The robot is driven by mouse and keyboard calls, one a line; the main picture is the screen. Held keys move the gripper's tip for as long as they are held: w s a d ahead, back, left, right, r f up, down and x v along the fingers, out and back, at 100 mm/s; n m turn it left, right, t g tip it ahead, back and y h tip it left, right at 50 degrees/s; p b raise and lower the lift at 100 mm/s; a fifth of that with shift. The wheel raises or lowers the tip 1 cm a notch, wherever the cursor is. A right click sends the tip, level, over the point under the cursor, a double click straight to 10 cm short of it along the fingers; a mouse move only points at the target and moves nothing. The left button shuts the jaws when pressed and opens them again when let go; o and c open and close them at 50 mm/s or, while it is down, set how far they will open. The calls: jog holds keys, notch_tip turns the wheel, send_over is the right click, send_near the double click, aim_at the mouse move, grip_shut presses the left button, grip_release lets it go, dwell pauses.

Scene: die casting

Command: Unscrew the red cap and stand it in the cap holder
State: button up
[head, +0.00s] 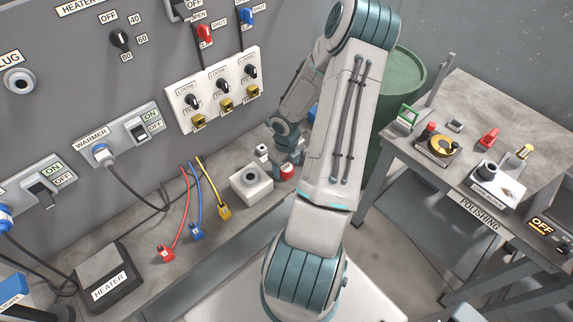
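My arm reaches over the bench at the grey panel, and my gripper (287,158) points down at its back part. A small red piece, which looks like the red cap (287,172), shows right below the gripper. The gripper partly hides it, and I cannot tell whether the fingers touch or hold it. A white block with a dark round opening (251,183) stands just left of the red piece. It may be the cap holder, but I cannot tell for sure. The fingers are too small to show whether they are open or shut.
Red, blue and yellow plugs (196,231) on cables lie left of the white block. A black heater box (107,280) sits at the bench's front left. A green barrel (405,85) and a polishing table (480,150) stand to the right.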

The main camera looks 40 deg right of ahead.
aim_at(286, 168)
notch_tip(286, 168, up, 14)
jog(key=p, duration=0.2)
jog(key=shift+p, duration=0.35)
dwell(1.0)
